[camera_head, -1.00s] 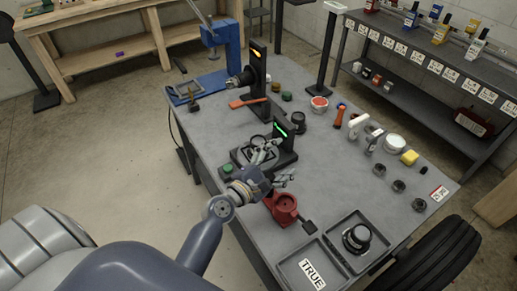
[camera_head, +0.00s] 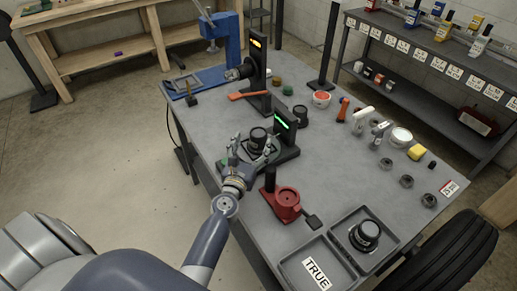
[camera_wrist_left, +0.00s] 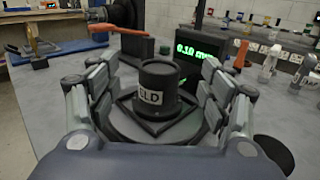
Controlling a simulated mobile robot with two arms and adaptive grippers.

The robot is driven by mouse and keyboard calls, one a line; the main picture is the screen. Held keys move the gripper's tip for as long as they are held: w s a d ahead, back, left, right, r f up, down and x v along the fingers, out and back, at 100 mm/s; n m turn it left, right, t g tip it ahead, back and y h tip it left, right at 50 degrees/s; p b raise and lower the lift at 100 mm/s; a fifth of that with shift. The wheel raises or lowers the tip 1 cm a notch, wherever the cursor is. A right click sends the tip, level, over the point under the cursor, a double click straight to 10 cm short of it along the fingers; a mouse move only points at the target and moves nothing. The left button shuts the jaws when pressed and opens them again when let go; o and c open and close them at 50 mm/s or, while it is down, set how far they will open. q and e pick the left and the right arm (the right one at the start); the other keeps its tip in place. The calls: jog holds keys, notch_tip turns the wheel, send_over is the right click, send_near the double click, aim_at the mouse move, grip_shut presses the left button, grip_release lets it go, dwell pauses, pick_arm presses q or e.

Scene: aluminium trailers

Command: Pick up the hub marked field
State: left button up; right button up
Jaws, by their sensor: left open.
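The hub (camera_head: 258,138) is a dark stepped cylinder standing upright on the round black plate of a gauge stand (camera_head: 284,124). In the left wrist view the hub (camera_wrist_left: 158,90) carries a white label whose visible letters read "ELD"; the rest is turned out of sight. My left gripper (camera_head: 253,152) is open at the near side of the stand. In the left wrist view its fingers stand apart to the left and right of the hub, with gaps on both sides. My right gripper is not in view.
The stand's green display (camera_wrist_left: 194,51) rises just behind the hub. A red fixture (camera_head: 287,203) stands nearer, and a grey tray labelled TRUE (camera_head: 318,272) lies beside another tray holding a second dark hub (camera_head: 365,235). An orange-handled tool (camera_wrist_left: 122,30) lies behind.

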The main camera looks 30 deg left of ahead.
aim_at(259, 133)
pick_arm(q)
notch_tip(259, 133, down, 2)
jog(key=shift+b, duration=0.5)
jog(key=shift+w+a+r, duration=0.15)
jog(key=shift+w+r, duration=0.15)
jog(key=shift+w, duration=0.8)
jog(key=x, duration=0.5)
jog(key=shift+w+a+f, duration=0.1)
jog(key=shift+w, duration=0.1)
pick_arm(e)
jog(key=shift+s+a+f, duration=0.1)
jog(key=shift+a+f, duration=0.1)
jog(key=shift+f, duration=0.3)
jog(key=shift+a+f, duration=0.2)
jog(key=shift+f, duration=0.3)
pick_arm(q)
jog(key=shift+s, duration=0.1)
jog(key=shift+c, duration=0.2)
jog(key=c, duration=1.3)
grip_shut()
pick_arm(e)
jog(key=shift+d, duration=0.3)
pick_arm(q)
jog(key=shift+r, duration=0.3)
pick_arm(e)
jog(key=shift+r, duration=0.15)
